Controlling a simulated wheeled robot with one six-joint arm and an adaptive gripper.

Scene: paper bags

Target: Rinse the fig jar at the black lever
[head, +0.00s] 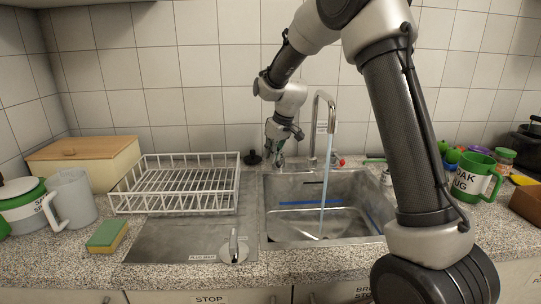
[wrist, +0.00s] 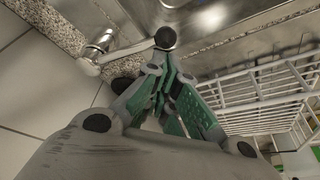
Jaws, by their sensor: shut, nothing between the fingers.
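My gripper (head: 277,158) points down behind the sink, left of the tap (head: 316,125). In the wrist view my gripper (wrist: 172,72) has its green-padded fingers shut and empty. Their tips are close to the black ball end of a lever (wrist: 166,38); I cannot tell whether they touch it. Water (head: 325,170) runs from the spout into the sink (head: 268,215). No jar shows in the stream. A small green-lidded jar (head: 504,158) stands at the right behind the mugs; its label is unreadable, so I cannot tell whether it is the fig jar.
An empty white dish rack (head: 178,205) stands left of the sink. A red-ended lever (head: 338,162) is right of the tap. A green mug (head: 474,180) is at the right. A sponge (head: 107,236) and a grey jug (head: 72,200) are at the left. My arm hides part of the right counter.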

